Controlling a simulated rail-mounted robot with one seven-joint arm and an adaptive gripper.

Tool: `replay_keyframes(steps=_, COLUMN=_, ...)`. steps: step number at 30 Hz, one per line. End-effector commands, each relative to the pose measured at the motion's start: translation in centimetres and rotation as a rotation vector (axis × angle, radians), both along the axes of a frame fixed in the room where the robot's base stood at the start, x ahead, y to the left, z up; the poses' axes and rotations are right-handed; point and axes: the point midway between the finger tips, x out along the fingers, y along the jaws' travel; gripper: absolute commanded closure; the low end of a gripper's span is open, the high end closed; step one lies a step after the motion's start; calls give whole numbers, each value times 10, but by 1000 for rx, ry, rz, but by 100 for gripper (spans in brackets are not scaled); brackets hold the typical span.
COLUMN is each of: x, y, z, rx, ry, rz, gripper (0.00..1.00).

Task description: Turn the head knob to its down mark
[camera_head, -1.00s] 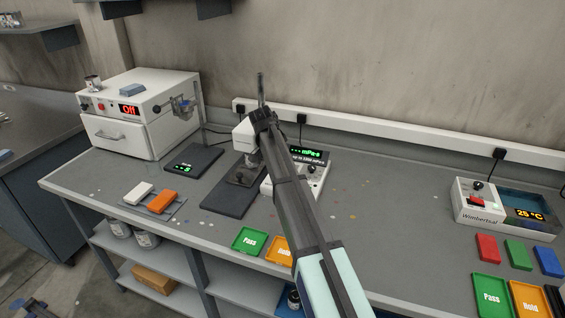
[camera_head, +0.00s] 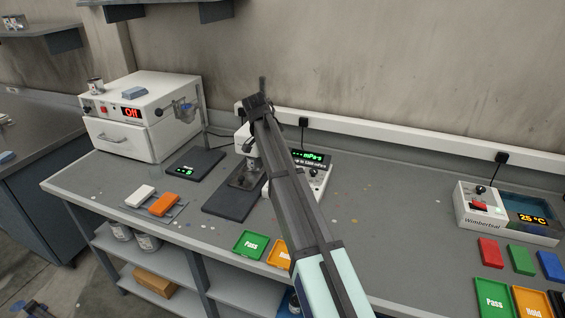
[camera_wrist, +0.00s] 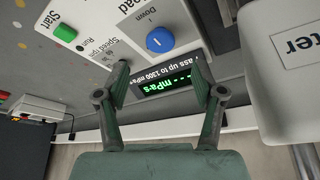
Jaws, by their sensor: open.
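The head knob (camera_wrist: 159,40) is a round blue dial on the white panel of the viscometer (camera_wrist: 100,28) in the wrist view. A "Down" label is printed beside it; a small pale mark shows on the knob, but its exact pointing is hard to tell. My gripper (camera_wrist: 161,84) is open, its two fingers apart and empty, with the knob beyond the gap between them and no contact visible. In the head view the viscometer (camera_head: 314,172) is partly covered by my arm, which hides the knob; my gripper (camera_head: 262,92) is above the instrument.
A green lit display (camera_wrist: 165,87) and a green Start button (camera_wrist: 65,33) are on the same panel. A large pale body (camera_wrist: 290,70) stands close on the right in the wrist view. Pass (camera_head: 250,244) and Hold trays lie in front; an oven (camera_head: 140,115) stands left.

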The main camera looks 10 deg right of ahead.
Motion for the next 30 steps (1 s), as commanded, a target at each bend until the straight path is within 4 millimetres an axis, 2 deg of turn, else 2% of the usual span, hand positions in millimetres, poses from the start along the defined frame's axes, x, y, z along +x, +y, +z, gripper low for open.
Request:
replay_keyframes(steps=1, x=-1, y=4, z=10, rx=0, ry=-2, rz=1, gripper=32)
replay_keyframes(steps=6, x=-6, y=12, z=33, rx=0, ry=0, rz=0, gripper=32)
replay_keyframes(steps=12, x=-9, y=16, z=45, rx=0, ry=1, rz=0, gripper=32)
replay_keyframes(steps=24, x=-12, y=18, z=45, rx=-2, ry=8, rz=3, gripper=32)
replay_keyframes(steps=27, x=-21, y=22, z=37, rx=-14, ry=42, rz=30, gripper=32)
replay_keyframes(steps=30, x=-43, y=41, z=21, rx=-22, ry=105, rz=92, gripper=32)
